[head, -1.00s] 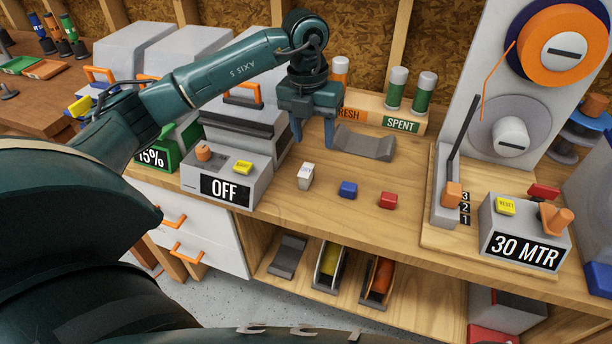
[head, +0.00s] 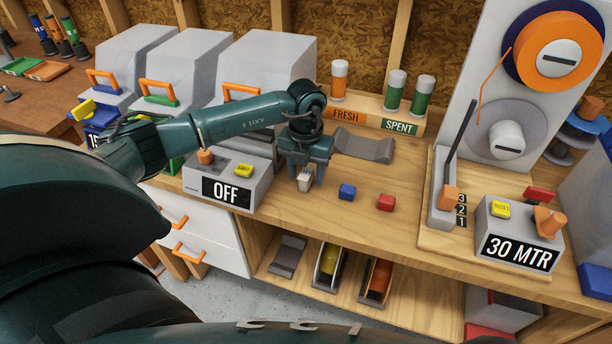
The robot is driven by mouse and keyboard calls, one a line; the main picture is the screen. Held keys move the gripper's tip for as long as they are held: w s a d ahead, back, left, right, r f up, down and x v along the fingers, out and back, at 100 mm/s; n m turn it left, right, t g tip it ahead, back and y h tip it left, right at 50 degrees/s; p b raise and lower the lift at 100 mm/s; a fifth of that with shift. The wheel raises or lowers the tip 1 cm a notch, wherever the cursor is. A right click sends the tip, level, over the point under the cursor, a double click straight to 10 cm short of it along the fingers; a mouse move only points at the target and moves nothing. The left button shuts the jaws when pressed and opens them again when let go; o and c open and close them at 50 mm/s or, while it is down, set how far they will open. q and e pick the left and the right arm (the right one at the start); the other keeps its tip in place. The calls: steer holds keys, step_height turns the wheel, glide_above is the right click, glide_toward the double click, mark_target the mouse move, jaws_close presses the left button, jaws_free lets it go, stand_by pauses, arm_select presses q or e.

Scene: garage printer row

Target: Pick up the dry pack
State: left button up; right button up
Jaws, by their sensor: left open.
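A small white block (head: 305,183) stands on the wooden bench and is the likeliest dry pack, though I cannot read a label on it. My left gripper (head: 306,178) is over it, pointing down and open, with its fingers on either side of the block's upper part. The gripper partly hides the block, and I cannot tell whether the fingers touch it. A canister with orange contents (head: 339,80) stands in the FRESH part of the rack behind, and two green ones (head: 395,90) stand by SPENT. My right gripper is not in view.
A blue block (head: 347,191) and a red block (head: 386,202) lie to the right of the white one. A grey cradle (head: 364,145) is behind. The OFF box (head: 228,185) is close on the left. A lever stand (head: 446,205) and the 30 MTR box (head: 520,236) are at right.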

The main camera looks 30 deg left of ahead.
arm_select(q)
steer(key=shift+f, duration=0.45)
steer(key=c, duration=1.1)
